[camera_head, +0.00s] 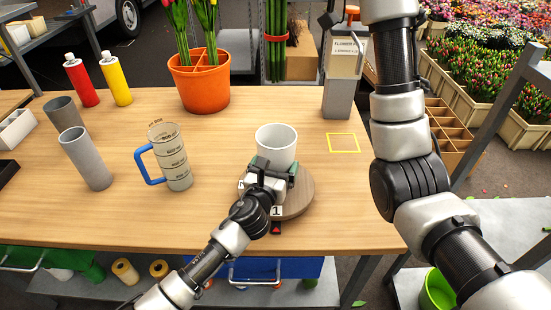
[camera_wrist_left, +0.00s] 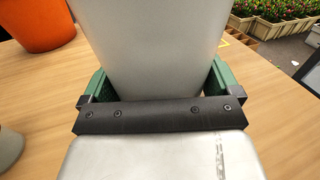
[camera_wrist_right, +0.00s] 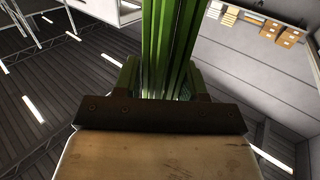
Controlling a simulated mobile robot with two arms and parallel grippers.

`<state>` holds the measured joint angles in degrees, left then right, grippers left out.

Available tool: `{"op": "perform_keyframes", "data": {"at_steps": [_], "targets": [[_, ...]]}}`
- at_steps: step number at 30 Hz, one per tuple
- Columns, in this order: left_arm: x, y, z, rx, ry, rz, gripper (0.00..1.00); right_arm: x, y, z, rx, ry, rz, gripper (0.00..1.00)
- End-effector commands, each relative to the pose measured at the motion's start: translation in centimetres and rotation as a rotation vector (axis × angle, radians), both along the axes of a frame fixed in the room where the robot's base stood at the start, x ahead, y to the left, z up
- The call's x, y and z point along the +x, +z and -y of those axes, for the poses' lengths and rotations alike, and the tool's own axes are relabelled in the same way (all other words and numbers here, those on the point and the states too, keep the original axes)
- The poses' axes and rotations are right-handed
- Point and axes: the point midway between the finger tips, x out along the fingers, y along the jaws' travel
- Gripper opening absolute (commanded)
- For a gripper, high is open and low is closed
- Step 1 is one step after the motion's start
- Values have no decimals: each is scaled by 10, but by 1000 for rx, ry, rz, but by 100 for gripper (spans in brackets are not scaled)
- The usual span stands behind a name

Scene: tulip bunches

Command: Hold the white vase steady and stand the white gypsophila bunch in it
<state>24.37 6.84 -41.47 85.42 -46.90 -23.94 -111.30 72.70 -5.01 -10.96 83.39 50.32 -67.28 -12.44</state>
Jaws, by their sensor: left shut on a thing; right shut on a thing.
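The white vase (camera_head: 276,143) stands upright on a round wooden board (camera_head: 297,200) near the front of the table. My left gripper (camera_head: 273,172) is shut on the vase's near side; the left wrist view shows the vase wall (camera_wrist_left: 150,45) between its green fingers (camera_wrist_left: 153,88). The vase's opening shows no stems in it. My right gripper (camera_wrist_right: 163,88) is shut on a bundle of green stems (camera_wrist_right: 168,40); its flower heads are out of view. In the head view its jaws are not clearly visible. Green stems with a red band (camera_head: 276,38) hang or stand behind the table's back edge; I cannot tell which.
A measuring jug (camera_head: 172,160) with a blue handle stands left of the vase, beside a grey cylinder (camera_head: 86,160). An orange pot (camera_head: 200,82), red (camera_head: 80,80) and yellow cans (camera_head: 115,78) stand at the back. A yellow square (camera_head: 342,142) marks bare table on the right.

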Motion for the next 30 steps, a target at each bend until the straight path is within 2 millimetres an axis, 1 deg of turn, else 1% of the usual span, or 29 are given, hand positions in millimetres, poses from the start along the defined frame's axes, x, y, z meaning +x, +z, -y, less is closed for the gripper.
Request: {"op": "perform_keyframes", "data": {"at_steps": [2,5,6,9,12,15,25,30], "targets": [[0,-1,0,0,1,-2,40,1,-9,1,0,-2,-1,14],[0,-1,0,0,1,-2,40,3,-34,2,-1,-4,-5,14],[0,-1,0,0,1,-2,40,3,-46,2,-1,-4,-6,14],[0,-1,0,0,1,-2,40,1,-69,2,0,-4,-6,14],[0,-1,0,0,1,-2,40,-1,-84,1,1,-1,-6,14],[0,-1,0,0,1,-2,40,-2,-88,1,2,0,-4,14],[0,-1,0,0,1,-2,40,-1,-89,1,0,0,-5,14],[0,-1,0,-1,1,-3,40,-1,-100,1,0,0,-7,14]]}}
